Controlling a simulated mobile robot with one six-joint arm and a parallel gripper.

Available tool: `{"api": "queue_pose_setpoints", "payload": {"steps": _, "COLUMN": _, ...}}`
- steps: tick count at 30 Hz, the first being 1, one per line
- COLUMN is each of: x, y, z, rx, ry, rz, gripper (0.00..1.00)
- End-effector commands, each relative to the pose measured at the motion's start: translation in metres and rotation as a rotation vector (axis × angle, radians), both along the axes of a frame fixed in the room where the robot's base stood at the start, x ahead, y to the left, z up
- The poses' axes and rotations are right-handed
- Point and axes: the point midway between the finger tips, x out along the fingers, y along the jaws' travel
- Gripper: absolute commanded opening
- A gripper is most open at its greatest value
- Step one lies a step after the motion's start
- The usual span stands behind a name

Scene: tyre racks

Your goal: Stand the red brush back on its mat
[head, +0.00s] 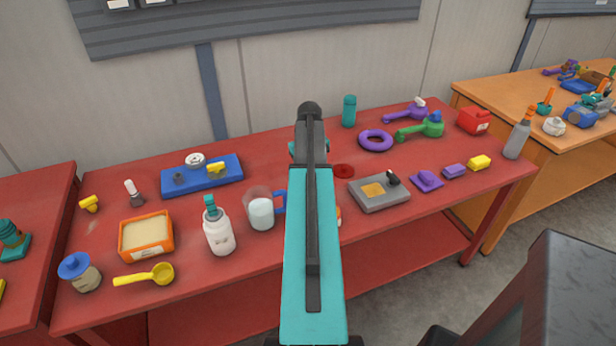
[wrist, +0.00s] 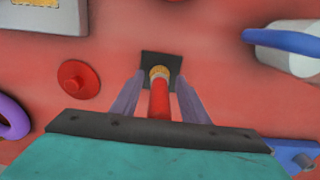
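The red brush (wrist: 159,100) shows in the wrist view between the two fingers of my gripper (wrist: 160,82). It has a red shaft and a yellow-orange band at its far end. The dark square mat (wrist: 148,58) lies on the red table behind that end. The brush looks lined up with the mat; I cannot tell for sure whether it touches it. My gripper's fingers stand one on each side of the brush, with narrow gaps showing, so it looks open. In the head view my arm hides the brush, the mat and the fingers.
A red round piece (head: 343,170) and a grey tray (head: 379,194) lie right of my arm. A purple ring (head: 375,140) and teal bottle (head: 349,111) are farther back. A white cup (head: 261,212), white bottle (head: 218,233) and blue tray (head: 202,177) are on the left.

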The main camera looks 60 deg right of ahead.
Motion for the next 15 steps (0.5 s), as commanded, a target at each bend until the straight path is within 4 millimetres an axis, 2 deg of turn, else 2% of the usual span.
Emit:
{"api": "queue_pose_setpoints", "payload": {"steps": 8, "x": 0.0, "y": 0.0, "z": 0.004, "rx": -0.001, "ry": -0.001, "rz": 0.0, "gripper": 0.41}}
{"api": "queue_pose_setpoints", "payload": {"steps": 15, "x": 0.0, "y": -0.001, "z": 0.022, "rx": -0.002, "ry": -0.001, "rz": 0.0, "gripper": 0.41}}
